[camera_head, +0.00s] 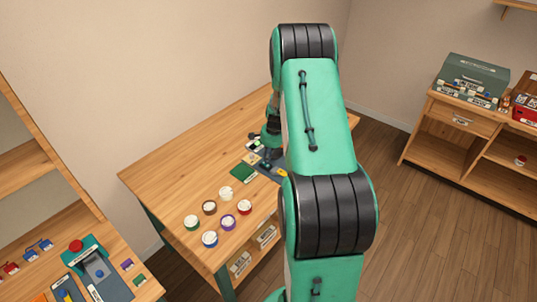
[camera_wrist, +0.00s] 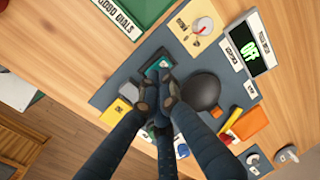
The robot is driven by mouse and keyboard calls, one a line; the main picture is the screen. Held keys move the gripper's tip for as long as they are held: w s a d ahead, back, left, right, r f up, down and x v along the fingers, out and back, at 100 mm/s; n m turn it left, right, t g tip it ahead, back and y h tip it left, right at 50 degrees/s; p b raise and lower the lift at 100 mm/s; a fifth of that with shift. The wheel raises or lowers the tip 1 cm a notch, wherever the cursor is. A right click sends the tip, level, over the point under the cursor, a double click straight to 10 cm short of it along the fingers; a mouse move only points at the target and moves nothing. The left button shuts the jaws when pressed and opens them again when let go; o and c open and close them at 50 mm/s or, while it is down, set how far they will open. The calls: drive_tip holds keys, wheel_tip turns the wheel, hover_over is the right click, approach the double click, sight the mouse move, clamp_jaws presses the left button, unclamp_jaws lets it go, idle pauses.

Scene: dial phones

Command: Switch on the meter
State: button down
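The meter (camera_wrist: 248,42) is a dark box at the upper right of the wrist view, its screen reading "OFF" in green. A grey plate with a small switch or knob (camera_wrist: 254,161) is at the lower right; I cannot tell whether it belongs to the meter. My gripper (camera_wrist: 159,88) is in the middle of the wrist view, its fingertips close together over the dark grey mat (camera_wrist: 106,92). A teal piece (camera_wrist: 157,67) lies just beyond the tips; no grip on it shows. In the head view my arm partly hides this workplace.
A beige dial card (camera_wrist: 197,27), a black round thing (camera_wrist: 203,92), a yellow block (camera_wrist: 118,108) and an orange block (camera_wrist: 251,123) surround the gripper. A green "GOOD DIALS" tray (camera_wrist: 138,12) is above. Several round pots, including a purple one (camera_head: 228,222), stand on the table (camera_head: 165,178).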

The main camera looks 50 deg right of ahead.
drive_tip(key=shift+w+f, duration=0.15)
drive_tip(key=shift+f, duration=0.65)
